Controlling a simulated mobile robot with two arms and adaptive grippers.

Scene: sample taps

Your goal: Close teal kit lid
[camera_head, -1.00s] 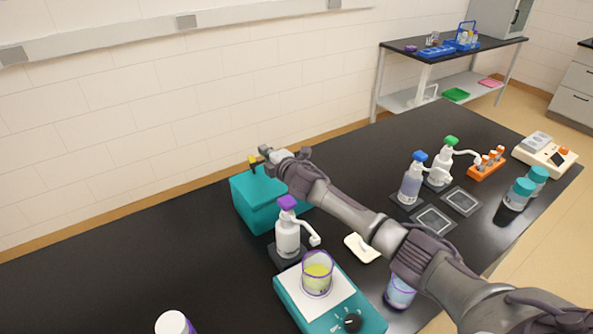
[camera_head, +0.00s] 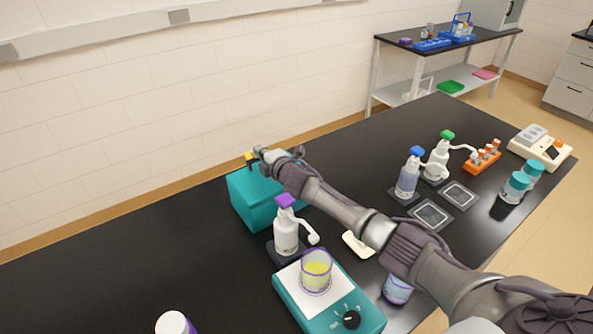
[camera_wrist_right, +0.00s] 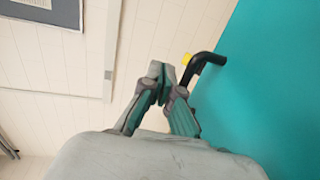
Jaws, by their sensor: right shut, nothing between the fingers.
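The teal kit (camera_head: 255,204) is a box on the black bench against the wall side, and its lid looks down or nearly down. Its teal surface fills the right of the right wrist view (camera_wrist_right: 265,80), with a black handle or latch (camera_wrist_right: 205,62) that has a yellow part. My right gripper (camera_head: 258,153) is at the top of the kit by the yellow part. In the right wrist view its fingertips (camera_wrist_right: 160,72) are together and empty, beside the black handle. I cannot tell whether they touch it. My left gripper is not in view.
A purple-capped tap bottle (camera_head: 286,230) stands just in front of the kit. A teal scale (camera_head: 335,308) with a beaker of yellow liquid (camera_head: 316,270) is nearer. Blue-capped (camera_head: 408,175) and green-capped (camera_head: 439,158) bottles stand to the right.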

